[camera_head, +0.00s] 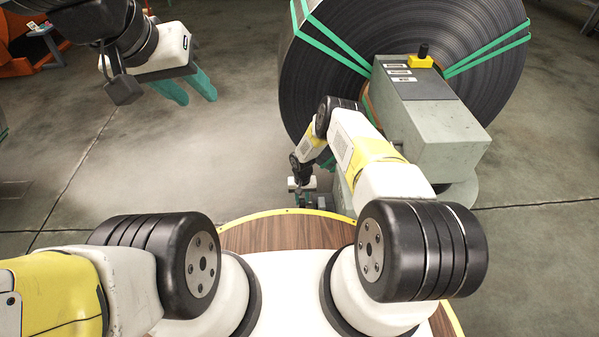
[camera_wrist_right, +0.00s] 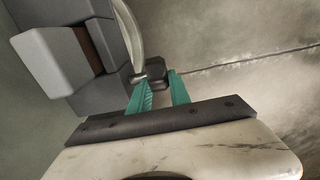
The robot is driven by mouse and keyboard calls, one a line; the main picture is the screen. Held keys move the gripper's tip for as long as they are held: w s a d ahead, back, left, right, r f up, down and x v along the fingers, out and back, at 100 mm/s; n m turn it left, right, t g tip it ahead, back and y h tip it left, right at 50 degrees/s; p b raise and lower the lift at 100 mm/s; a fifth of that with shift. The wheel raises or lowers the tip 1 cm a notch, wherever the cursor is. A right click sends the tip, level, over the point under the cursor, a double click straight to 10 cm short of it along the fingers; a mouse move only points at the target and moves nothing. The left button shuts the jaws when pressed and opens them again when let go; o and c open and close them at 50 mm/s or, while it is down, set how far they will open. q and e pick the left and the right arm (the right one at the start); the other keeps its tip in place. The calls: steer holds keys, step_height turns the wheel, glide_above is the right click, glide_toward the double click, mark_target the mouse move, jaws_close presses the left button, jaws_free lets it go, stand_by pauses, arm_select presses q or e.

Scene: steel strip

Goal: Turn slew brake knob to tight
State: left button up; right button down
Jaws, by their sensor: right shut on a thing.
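In the right wrist view, a small dark knob (camera_wrist_right: 157,74) is at the fingertips of my right gripper (camera_wrist_right: 161,80). Its two teal fingers stand on either side of it, shut on it. A pale metal end (camera_wrist_right: 139,78) shows just left of the knob. In the head view my right arm reaches down beside the grey machine (camera_head: 425,120), and its gripper is small and mostly hidden. I cannot read the knob's setting or any label by it. My left gripper (camera_head: 203,95) is open and empty in the air at upper left.
A big dark steel strip coil (camera_head: 310,75) with green straps stands behind the machine. A black-topped lever on a yellow base (camera_head: 421,60) sits on the machine's top. Grey blocks (camera_wrist_right: 60,60) lie left of the knob. The concrete floor (camera_head: 190,160) is clear at left.

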mark_target(303, 202)
steer(key=shift+r, duration=0.1)
steer(key=shift+s+t, duration=0.2)
steer(key=shift+t, duration=0.55)
steer(key=shift+s+t, duration=0.2)
steer(key=shift+t, duration=0.55)
steer(key=shift+s+t, duration=0.15)
steer(key=shift+t, duration=0.8)
steer(key=shift+s+t, duration=0.1)
steer(key=shift+t, duration=0.85)
steer(key=c, duration=1.5)
jaws_free()
steer(key=shift+v, duration=3.95)
